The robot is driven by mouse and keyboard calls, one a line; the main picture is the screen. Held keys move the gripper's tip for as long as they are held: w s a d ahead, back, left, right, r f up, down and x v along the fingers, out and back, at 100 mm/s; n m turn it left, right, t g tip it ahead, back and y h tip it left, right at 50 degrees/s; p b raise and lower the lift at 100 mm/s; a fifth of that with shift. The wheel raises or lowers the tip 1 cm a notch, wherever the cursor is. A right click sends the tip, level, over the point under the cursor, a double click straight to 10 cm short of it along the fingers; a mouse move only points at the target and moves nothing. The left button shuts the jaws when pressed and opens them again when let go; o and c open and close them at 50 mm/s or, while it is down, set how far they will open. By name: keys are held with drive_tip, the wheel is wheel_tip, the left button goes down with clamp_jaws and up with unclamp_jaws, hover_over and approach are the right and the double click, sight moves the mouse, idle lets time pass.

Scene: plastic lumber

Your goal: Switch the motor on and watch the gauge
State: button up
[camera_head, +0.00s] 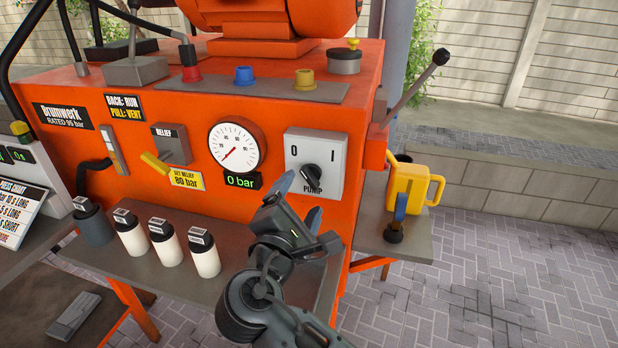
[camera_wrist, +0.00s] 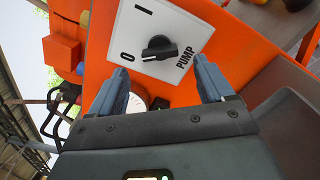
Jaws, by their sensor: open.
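The pump switch is a black rotary knob (camera_head: 311,177) on a light grey plate (camera_head: 329,147) marked 0, I and PUMP, on the front of the orange machine. In the head view its pointer leans up and left, toward the 0. The knob also shows in the wrist view (camera_wrist: 159,48), ahead of the fingers. The round gauge (camera_head: 234,145) is left of the plate; its red needle points to the lower left, and the green display (camera_head: 241,181) below reads 0 bar. My gripper (camera_head: 300,186) is open and empty, just in front of and below the knob, apart from it.
Several labelled bottles (camera_head: 166,242) stand on the shelf below the panel. A relief lever with a yellow 80 bar tag (camera_head: 188,179) is left of the gauge. A long lever (camera_head: 417,86) juts out at right, above a yellow can (camera_head: 408,187) on a side shelf.

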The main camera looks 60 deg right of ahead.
sight(309, 181)
drive_tip(key=shift+p+x, duration=0.4)
drive_tip(key=shift+x, duration=2.35)
drive_tip(key=shift+c, duration=0.3)
drive_tip(key=c, duration=1)
